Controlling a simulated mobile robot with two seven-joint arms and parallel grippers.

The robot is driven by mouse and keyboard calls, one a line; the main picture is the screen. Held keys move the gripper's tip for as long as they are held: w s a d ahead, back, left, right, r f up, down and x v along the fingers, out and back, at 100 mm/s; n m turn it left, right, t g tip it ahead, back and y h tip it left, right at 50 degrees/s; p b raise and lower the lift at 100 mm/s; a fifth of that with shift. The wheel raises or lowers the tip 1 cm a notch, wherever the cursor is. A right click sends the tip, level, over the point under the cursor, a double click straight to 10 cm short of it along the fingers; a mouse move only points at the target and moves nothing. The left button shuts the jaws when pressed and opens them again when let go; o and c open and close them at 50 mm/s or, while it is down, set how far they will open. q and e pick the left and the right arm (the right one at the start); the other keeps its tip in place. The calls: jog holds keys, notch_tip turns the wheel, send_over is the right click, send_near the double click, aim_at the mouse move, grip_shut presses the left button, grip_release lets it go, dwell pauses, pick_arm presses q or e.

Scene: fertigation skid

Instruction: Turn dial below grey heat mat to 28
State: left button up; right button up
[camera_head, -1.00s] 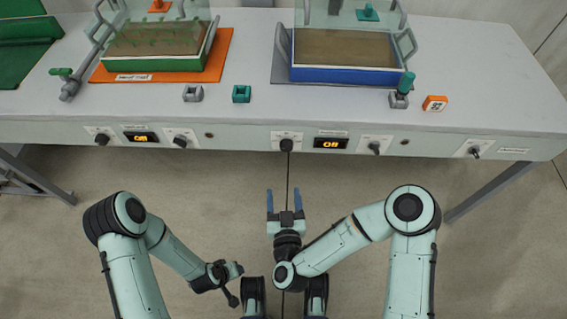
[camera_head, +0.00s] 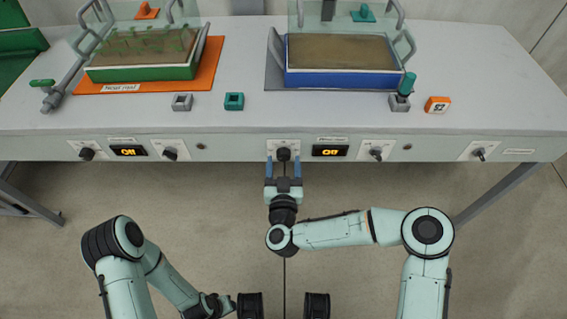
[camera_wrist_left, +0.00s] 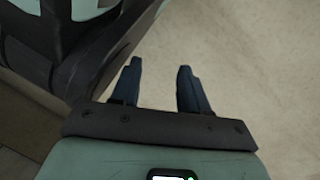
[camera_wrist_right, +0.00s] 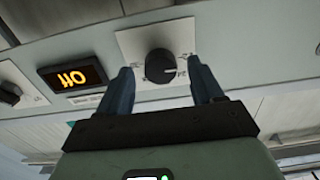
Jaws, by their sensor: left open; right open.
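The grey heat mat (camera_head: 273,76) lies on the bench under a blue tray. Below it on the front panel, a black dial (camera_head: 283,154) sits on a white plate, left of an amber display (camera_head: 331,150) whose digits I cannot read surely. My right gripper (camera_head: 283,182) is open just in front of this dial. In the right wrist view the dial (camera_wrist_right: 160,66) shows between and just beyond the open fingertips (camera_wrist_right: 160,72), with no clear contact. My left gripper (camera_wrist_left: 157,68) is open and empty, low and away from the bench.
Another black dial (camera_head: 376,153) is right of the display, and one more (camera_head: 480,154) is farther right. An orange mat (camera_head: 210,72) with a green tray (camera_head: 190,70) lies at left, with dials (camera_head: 87,154) (camera_head: 170,154) below. The floor before the bench is clear.

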jog(key=shift+w, duration=0.5)
